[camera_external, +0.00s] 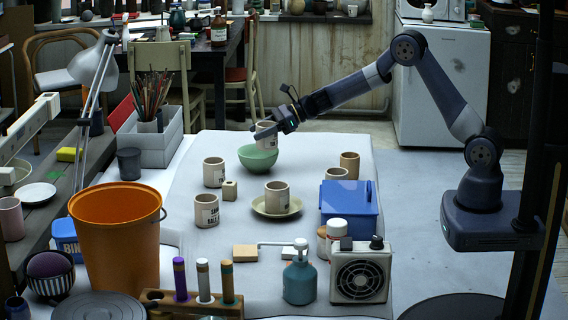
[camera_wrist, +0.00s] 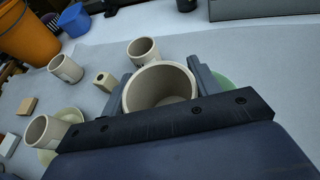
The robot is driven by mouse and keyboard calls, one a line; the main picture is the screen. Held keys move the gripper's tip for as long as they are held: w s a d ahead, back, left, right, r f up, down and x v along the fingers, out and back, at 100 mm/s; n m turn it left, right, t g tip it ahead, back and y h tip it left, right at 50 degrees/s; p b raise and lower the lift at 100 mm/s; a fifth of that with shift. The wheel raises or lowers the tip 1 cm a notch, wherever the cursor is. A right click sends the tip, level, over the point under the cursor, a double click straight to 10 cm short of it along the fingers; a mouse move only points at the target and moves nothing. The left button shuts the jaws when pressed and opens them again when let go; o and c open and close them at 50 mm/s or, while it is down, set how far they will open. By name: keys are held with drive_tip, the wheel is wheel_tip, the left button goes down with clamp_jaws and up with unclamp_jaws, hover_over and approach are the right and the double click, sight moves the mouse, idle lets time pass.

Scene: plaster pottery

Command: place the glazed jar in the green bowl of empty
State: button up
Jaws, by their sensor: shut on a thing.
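My gripper (camera_external: 268,131) is shut on a cream jar (camera_external: 268,142) with dark lettering; which jar is the glazed one I cannot tell. The jar is upright at the green bowl (camera_external: 258,162), its base at the bowl's opening. Whether it touches the bowl inside is unclear. In the wrist view the open-topped jar (camera_wrist: 160,88) sits between my two fingers, and a bit of the green bowl (camera_wrist: 223,81) shows beyond the right finger; the rest is hidden.
Similar jars stand close by: one at left (camera_external: 213,172), one at front (camera_external: 206,210), one on a pale green saucer (camera_external: 263,210). A tan jar (camera_external: 350,165) and blue box (camera_external: 350,212) are at right.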

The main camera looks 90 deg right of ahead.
drive_tip(key=shift+f+b, duration=0.65)
drive_tip(key=shift+f, duration=0.05)
drive_tip(key=o, duration=1.1)
drive_tip(key=shift+c, duration=0.2)
drive_tip(key=shift+r, duration=0.15)
drive_tip(key=shift+r+p, duration=0.25)
drive_tip(key=shift+p, duration=0.2)
drive_tip(key=v, duration=1.2)
drive_tip(key=shift+r, duration=0.15)
